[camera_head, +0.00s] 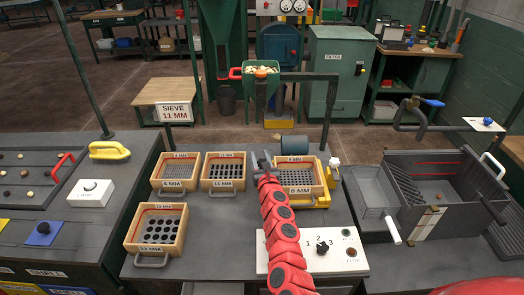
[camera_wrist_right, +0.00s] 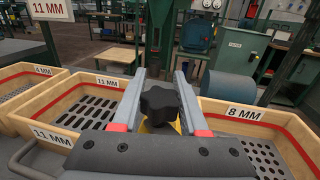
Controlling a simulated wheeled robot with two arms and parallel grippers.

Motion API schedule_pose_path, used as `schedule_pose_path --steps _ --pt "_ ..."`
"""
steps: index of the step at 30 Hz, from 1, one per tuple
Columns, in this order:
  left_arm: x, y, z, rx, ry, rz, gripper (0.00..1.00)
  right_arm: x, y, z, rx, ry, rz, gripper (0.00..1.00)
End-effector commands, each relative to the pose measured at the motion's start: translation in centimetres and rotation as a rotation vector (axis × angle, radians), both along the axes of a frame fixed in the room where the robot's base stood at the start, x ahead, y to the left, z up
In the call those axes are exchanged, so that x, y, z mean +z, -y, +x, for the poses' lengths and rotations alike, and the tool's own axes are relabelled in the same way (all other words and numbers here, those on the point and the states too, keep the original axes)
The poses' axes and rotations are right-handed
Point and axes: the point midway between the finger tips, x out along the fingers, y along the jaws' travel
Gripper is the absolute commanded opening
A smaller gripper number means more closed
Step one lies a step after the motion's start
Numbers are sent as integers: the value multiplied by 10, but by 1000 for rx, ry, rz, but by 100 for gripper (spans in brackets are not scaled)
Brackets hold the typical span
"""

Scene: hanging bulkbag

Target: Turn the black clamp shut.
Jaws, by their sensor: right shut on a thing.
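The black clamp (camera_wrist_right: 160,103) is a lobed knob with a yellow part below it, in the middle of the right wrist view. My right gripper (camera_wrist_right: 160,88) has its two grey fingers on either side of the knob and is shut on it. In the head view my right gripper (camera_head: 262,161) is at the end of the red arm, between the sieve boxes at the middle of the bench. The clamp is hidden there behind the gripper and arm. My left gripper is not in view.
Wooden sieve boxes stand close on both sides, the 11 mm box (camera_head: 224,153) at left and the 8 mm box (camera_head: 319,186) at right. A grey cylinder (camera_head: 294,145) lies behind. A white panel with a knob (camera_head: 345,268) is in front. A dark tank (camera_head: 402,153) stands further right.

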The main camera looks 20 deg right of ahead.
Motion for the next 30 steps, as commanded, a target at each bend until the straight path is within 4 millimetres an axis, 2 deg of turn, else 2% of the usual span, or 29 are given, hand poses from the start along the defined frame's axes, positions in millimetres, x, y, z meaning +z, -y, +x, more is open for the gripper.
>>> schedule_pose_path --steps 1,6,24,25,29,30 --pt "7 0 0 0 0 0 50 3 1 0 20 -1 -1 0" --pt "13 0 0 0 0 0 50 2 -2 0 81 0 0 0" --pt "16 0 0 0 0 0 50 -2 -4 0 115 -2 0 0" --pt "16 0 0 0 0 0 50 -2 -4 0 115 -2 0 48" --pt "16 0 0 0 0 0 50 -1 -4 0 115 -2 0 72" --pt "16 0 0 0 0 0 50 -1 -4 0 115 -2 0 73"
